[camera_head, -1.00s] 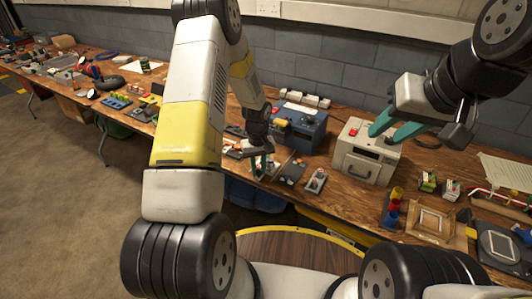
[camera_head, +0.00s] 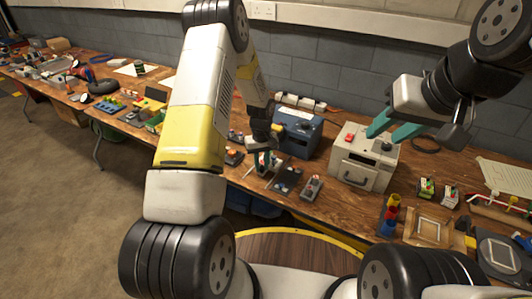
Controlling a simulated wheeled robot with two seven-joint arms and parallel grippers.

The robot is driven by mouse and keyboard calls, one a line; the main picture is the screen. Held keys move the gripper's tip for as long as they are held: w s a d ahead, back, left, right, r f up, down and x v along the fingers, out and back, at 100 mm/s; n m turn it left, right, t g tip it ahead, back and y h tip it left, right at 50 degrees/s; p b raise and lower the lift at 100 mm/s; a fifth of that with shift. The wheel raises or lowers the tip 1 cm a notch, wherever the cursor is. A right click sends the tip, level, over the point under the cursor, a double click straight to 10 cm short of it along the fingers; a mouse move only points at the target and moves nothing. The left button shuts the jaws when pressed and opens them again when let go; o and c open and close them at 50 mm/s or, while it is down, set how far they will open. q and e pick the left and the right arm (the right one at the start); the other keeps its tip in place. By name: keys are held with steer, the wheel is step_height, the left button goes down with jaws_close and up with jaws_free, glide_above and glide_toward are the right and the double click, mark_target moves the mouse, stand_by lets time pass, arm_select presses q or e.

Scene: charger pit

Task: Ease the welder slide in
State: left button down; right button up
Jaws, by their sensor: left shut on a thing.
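A blue box-shaped machine (camera_head: 300,138), which I take to be the welder, stands against the back of the bench. My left gripper (camera_head: 264,166) is low at its front left, with its teal fingers down at a small light-coloured part on a tray. It is shut on this part, which looks like the welder slide; the fingers and wrist hide most of it. I cannot tell how far the slide is inside. My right gripper (camera_head: 390,131) is open and empty, with its teal fingers apart in front of the top of a cream machine.
The cream machine (camera_head: 362,170) with a front handle stands right of the blue one. Dark trays of small parts (camera_head: 287,180) (camera_head: 312,187) lie in front. Bench clutter continues left.

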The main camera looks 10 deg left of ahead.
arm_select(q)
steer(key=shift+w+d, duration=0.15)
steer(key=shift+w, duration=0.15)
steer(key=c, duration=1.5)
jaws_free()
steer(key=shift+c, duration=0.2)
steer(key=shift+r, duration=3.9)
steer(key=shift+o, duration=0.2)
